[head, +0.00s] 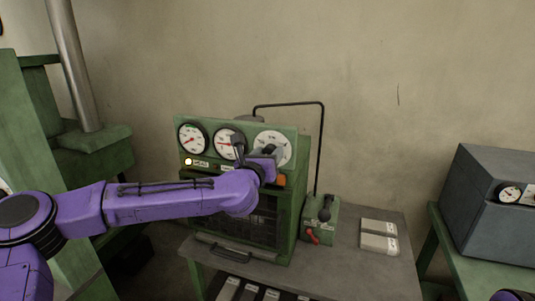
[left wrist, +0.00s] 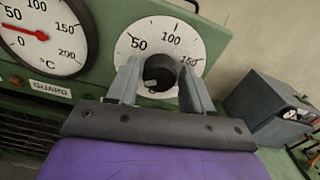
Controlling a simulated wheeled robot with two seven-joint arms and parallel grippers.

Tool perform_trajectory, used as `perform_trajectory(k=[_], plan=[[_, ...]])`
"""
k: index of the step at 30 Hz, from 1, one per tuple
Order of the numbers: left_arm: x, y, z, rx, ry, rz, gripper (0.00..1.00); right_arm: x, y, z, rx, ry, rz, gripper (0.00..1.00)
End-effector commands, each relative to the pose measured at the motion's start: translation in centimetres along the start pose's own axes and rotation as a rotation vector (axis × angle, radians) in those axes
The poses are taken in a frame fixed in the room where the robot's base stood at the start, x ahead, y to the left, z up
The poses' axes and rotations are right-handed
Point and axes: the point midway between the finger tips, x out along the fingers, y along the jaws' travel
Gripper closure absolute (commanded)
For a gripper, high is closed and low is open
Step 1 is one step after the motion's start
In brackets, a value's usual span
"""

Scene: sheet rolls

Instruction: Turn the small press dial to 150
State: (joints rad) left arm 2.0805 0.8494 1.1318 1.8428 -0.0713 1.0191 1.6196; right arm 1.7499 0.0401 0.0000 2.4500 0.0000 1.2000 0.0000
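The small press (head: 250,225) is a green cabinet on the table. The round white dial (head: 286,148) is at the right of its top panel, partly covered by my left gripper in the head view. In the left wrist view the dial (left wrist: 130,45) shows 50, 100 and 150 around a dark knob (left wrist: 160,73). The knob's pointer setting cannot be read. My left gripper (head: 254,150) is at the dial. In the left wrist view its two fingers (left wrist: 160,80) stand apart on either side of the knob, with small gaps visible. My right gripper is out of view.
Two gauges (head: 193,139) with red needles sit left of the dial. A green lever box (head: 320,218) and pale blocks (head: 379,238) are right of the press. A grey box (head: 490,205) stands on the right-hand bench. The table front is clear.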

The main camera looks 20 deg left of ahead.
Motion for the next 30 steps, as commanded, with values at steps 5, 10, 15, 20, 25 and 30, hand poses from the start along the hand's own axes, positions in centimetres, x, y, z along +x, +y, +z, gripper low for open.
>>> perform_trajectory(k=[5, 10, 15, 20, 25, 30], plan=[[0.0, 0.0, 0.0, 0.0, 0.0, 0.0, 0.91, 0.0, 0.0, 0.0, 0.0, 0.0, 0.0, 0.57], [0.0, 0.0, 0.0, 0.009, 0.0, 0.0, 0.91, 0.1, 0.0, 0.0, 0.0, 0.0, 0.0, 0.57], [0.0, 0.0, -0.1, 0.057, -0.001, 0.0, 0.91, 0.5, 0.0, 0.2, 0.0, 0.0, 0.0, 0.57], [0.0, -0.1, -0.2, 0.153, -0.001, -0.001, 0.91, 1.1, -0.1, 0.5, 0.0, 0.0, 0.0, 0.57], [0.0, 0.0, -0.2, 0.299, -0.002, 0.0, 0.91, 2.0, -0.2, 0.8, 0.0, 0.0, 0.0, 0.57], [-0.1, -0.1, -0.1, 0.461, -0.002, -0.001, 0.91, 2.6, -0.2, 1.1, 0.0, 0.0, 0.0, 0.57]])
